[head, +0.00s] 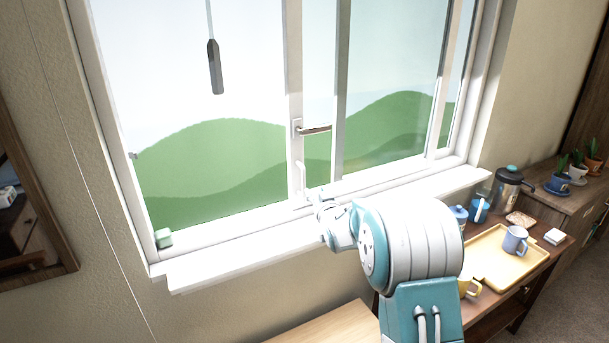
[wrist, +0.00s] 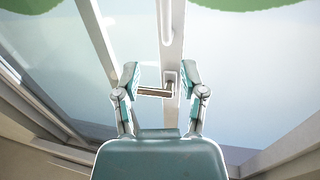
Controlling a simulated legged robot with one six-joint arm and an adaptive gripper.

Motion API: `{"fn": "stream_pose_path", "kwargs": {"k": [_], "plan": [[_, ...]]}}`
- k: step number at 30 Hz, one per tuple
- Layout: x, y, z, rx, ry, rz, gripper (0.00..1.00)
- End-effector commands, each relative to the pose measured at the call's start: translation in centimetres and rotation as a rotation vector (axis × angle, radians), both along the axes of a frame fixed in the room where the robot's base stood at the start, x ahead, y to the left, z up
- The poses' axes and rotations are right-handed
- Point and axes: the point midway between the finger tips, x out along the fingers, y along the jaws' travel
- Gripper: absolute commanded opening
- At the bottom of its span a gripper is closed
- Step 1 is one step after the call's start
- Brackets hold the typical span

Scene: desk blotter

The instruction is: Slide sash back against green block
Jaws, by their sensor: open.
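The window sash has a white upright stile (head: 294,70) near the middle of the window. It carries a brown lever handle (head: 314,129) and, lower down, a white pull (head: 300,176). The green block (head: 164,238) sits in the lower left corner of the window frame, well left of the stile. My gripper (head: 322,196) is low by the pull, just above the sill. In the wrist view my gripper (wrist: 159,72) is open, and the lever (wrist: 155,92) appears between its fingers. Neither finger is seen closed on anything; contact cannot be told.
The white sill (head: 230,262) runs below the window. At the right, a yellow tray (head: 490,260) bears a blue mug (head: 515,241), with a yellow mug (head: 468,286) beside my arm. A dark weight (head: 214,67) hangs before the left pane. The lower track left of my gripper looks clear.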

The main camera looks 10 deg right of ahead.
Motion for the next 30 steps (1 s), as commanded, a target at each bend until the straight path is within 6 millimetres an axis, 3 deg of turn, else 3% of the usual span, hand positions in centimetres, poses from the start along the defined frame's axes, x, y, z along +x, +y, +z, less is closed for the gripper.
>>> {"fn": "stream_pose_path", "kwargs": {"k": [5, 14, 24, 30], "plan": [[1.0, 0.3, -0.1, 0.001, -0.011, 0.006, 0.54], [5.1, -0.1, -0.3, 0.009, -0.008, 0.003, 0.54], [9.2, 0.7, -0.2, 0.005, -0.009, 0.004, 0.54], [10.6, 0.8, -0.2, 0.006, -0.008, 0.004, 0.54]]}}
